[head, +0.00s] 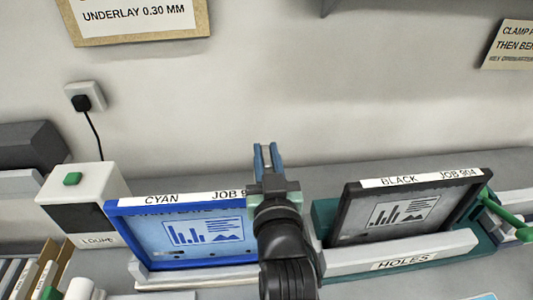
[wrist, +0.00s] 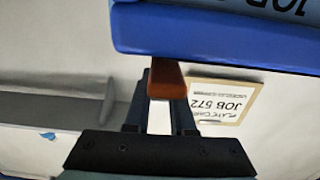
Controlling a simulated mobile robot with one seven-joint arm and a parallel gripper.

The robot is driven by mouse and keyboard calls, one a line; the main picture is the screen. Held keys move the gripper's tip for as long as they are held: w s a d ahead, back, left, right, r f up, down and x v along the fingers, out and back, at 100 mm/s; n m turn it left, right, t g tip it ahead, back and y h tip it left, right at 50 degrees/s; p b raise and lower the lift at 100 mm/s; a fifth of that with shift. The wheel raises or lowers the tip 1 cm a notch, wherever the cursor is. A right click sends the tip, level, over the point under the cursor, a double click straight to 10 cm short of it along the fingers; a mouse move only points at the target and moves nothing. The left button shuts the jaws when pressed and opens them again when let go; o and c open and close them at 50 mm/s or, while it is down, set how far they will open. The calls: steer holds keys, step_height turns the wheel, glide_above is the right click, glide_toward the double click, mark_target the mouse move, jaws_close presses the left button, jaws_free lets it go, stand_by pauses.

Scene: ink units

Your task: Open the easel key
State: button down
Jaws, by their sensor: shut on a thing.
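My gripper (head: 265,150) stands upright in the middle of the head view, in front of the right end of the blue CYAN plate frame (head: 125,235). In the wrist view my gripper (wrist: 160,112) has its two fingers closed on an orange-brown piece (wrist: 166,78), which looks to be the easel key. This piece sits just below the blue frame's edge (wrist: 210,45) in that picture; whether it joins the frame I cannot tell. In the head view the piece does not show, and my arm covers the frame's right end.
A black plate frame (head: 345,215) stands to the right on a green easel with a green lever (head: 508,218). A pale HOLES bar (head: 450,250) runs before it. A white box with a green button (head: 72,179) stands left. The wall behind is mostly bare.

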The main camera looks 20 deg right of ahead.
steer(key=shift+m+g+h+b, duration=0.45)
steer(key=shift+m+h, duration=0.25)
steer(key=shift+h, duration=0.3)
steer(key=shift+f+m+g+h+b, duration=0.15)
steer(key=shift+m+g+h+b, duration=0.2)
steer(key=shift+h+b, duration=0.3)
steer(key=m+g+h+b, duration=0.1)
steer(key=m+h+b, duration=0.1)
steer(key=b, duration=0.1)
steer(key=m+g+h+b, duration=0.2)
steer(key=b, duration=0.2)
steer(key=shift+w+a+f+h, duration=0.1)
steer(key=shift+f+h, duration=0.1)
steer(key=shift+h, duration=0.15)
steer(key=m+g+h+b, duration=0.1)
steer(key=g, duration=0.1)
steer(key=m+g+h+b, duration=0.1)
steer(key=g+b, duration=0.1)
steer(key=m+g+h+b, duration=0.1)
steer(key=m+b, duration=0.1)
steer(key=shift+r+g+h, duration=0.25)
steer(key=shift+g+h, duration=0.05)
steer(key=shift+g, duration=0.1)
steer(key=shift+r+m+g+b, duration=0.1)
steer(key=shift+m+g+b, duration=0.2)
steer(key=shift+b, duration=0.15)
steer(key=c, duration=0.8)
jaws_free()
steer(key=shift+o, duration=0.2)
